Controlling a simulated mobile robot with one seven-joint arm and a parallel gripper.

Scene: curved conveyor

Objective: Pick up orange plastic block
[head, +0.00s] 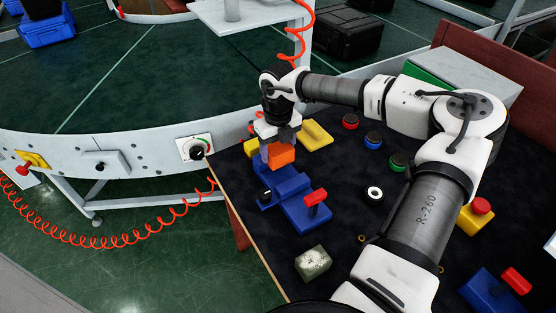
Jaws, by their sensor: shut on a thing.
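The orange plastic block (281,156) is a small bright box near the left edge of the dark table (330,230). My gripper (280,143) reaches down over it from above, with its grey fingers at the block's upper part, and is shut on it. The block is just above or against a blue block (276,178); I cannot tell whether they touch. The far side of the orange block is hidden.
A blue fixture with a red handle (316,198) stands close in front. A yellow block (316,135) is beside my gripper. Red, blue and green buttons (373,140) lie to the right. A grey-green block (313,263) is near the front edge. The curved conveyor (150,80) runs at left.

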